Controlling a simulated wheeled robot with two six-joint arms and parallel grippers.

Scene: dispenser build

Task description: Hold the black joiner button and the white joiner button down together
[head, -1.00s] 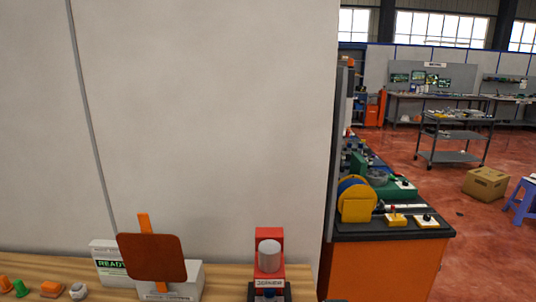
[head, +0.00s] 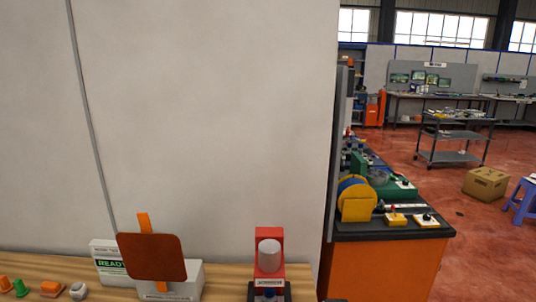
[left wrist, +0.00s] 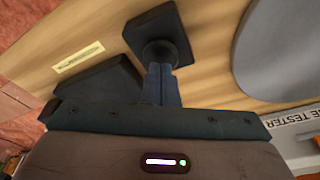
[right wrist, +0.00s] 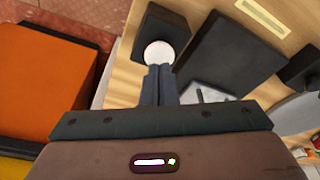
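The black joiner button (left wrist: 160,53) is a round black knob on a square black base in the left wrist view. My left gripper (left wrist: 161,68) is shut and empty, its fingertips right at the button's near edge. The white joiner button (right wrist: 158,53) is a round white cap on a black base in the right wrist view. My right gripper (right wrist: 159,68) is shut and empty, its fingertips at the white button's near edge. I cannot tell whether either button is pressed in. The red joiner (head: 269,240) with a grey cylinder stands on the bench in the head view; neither gripper shows there.
Small orange, green and white parts lie at far left. A dark block (right wrist: 228,55) sits beside the white button. A grey wall rises behind the bench.

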